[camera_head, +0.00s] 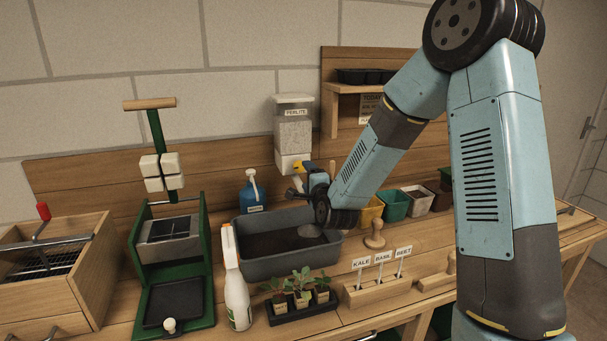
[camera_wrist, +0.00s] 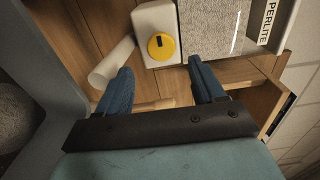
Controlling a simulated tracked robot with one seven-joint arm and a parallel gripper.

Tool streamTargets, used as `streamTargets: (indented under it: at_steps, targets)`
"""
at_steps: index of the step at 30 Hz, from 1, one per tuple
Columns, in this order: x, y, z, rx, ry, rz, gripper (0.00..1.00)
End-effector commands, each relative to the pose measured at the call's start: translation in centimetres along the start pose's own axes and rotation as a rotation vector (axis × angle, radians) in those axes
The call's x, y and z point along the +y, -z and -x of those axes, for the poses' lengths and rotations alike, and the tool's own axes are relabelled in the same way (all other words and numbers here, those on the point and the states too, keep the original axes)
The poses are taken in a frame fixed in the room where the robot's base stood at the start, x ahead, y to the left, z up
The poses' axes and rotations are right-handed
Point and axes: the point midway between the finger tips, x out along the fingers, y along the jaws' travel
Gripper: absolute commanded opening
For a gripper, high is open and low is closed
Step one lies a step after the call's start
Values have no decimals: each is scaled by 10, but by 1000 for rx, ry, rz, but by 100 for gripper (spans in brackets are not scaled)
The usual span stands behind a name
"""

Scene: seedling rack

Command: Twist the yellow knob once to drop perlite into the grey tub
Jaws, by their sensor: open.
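The yellow knob (camera_wrist: 161,46) with a dark slot is on the white base of the perlite dispenser (camera_head: 294,125). In the head view the knob (camera_head: 298,167) shows just above my gripper (camera_head: 300,186). In the wrist view my gripper (camera_wrist: 160,68) is open and empty, its blue fingers apart below the knob, one toward each side. No contact with the knob shows. A white spout (camera_wrist: 113,61) sticks out left of the base. The grey tub (camera_head: 285,265) stands below with dark soil and a pale patch at its right; my wrist hides part of it.
A blue bottle (camera_head: 253,195) stands behind the tub, a white spray bottle (camera_head: 236,290) and seedling tray (camera_head: 304,307) in front. Coloured pots (camera_head: 394,205) and a wooden tamper (camera_head: 375,236) are to the right. A green press (camera_head: 170,250) stands left.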

Motion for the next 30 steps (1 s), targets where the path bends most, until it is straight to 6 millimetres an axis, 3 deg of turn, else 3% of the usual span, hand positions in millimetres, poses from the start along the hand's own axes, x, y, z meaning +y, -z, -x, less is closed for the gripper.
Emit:
streamTargets:
  at_steps: [6, 12, 18, 30]
  targets:
    - [1, -1, 44, -1, -2, 1, 68]
    - [1, -1, 72, -1, -2, 1, 68]
    - [2, -1, 84, 0, -3, 0, 68]
    - [0, 0, 85, -1, -8, 13, 68]
